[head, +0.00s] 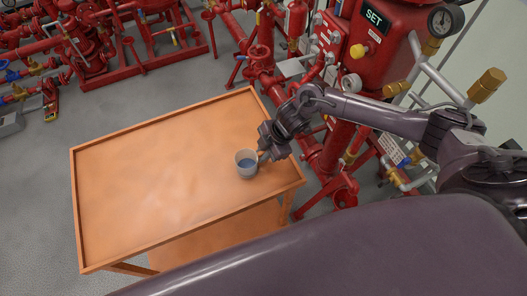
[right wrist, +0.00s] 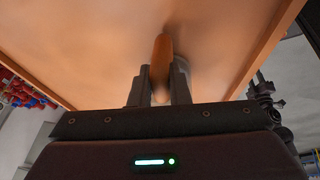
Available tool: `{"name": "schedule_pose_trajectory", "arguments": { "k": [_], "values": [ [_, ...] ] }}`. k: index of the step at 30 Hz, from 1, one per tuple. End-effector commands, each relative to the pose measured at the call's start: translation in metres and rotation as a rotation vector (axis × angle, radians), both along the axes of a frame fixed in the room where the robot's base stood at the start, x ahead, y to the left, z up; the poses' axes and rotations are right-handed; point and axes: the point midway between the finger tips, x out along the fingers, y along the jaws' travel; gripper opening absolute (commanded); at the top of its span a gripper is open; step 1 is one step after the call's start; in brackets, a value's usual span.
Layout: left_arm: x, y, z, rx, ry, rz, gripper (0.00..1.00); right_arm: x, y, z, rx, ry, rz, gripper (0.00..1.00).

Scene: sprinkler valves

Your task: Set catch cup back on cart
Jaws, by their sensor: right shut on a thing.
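The catch cup (head: 246,170) is a small clear-grey cup with bluish liquid in it. It is upright over the right part of the orange cart's top (head: 150,180). I cannot tell whether its base touches the top. My right gripper (head: 264,156) reaches in from the right and is shut on the cup's right side. In the right wrist view, my right gripper (right wrist: 160,85) has a narrow orange-brown piece between its fingers, likely part of the cup, with the cart top behind it. My left gripper is not in view.
The cart has a raised rim (head: 160,122) and a lower shelf (head: 215,240). The rest of its top is bare. A red valve assembly (head: 385,45) with a SET sign and gauge stands behind it at right. Red pipework (head: 150,40) stands at the back left.

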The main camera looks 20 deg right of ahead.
Motion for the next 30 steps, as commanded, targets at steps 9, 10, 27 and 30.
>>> {"name": "schedule_pose_trajectory", "arguments": {
  "k": [9,10,27,30],
  "values": [
    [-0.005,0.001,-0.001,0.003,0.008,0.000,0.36,0.000,0.000,-0.001,0.000,-0.001,0.000,0.38],
    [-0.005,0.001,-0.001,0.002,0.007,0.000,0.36,0.000,0.000,-0.001,0.000,-0.001,0.000,0.38],
    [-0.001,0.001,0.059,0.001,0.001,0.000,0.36,-0.007,-0.021,0.060,-0.002,0.001,-0.002,0.38],
    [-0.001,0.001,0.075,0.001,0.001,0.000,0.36,-0.010,-0.027,0.076,-0.001,0.000,-0.001,0.38]
  ]
}}
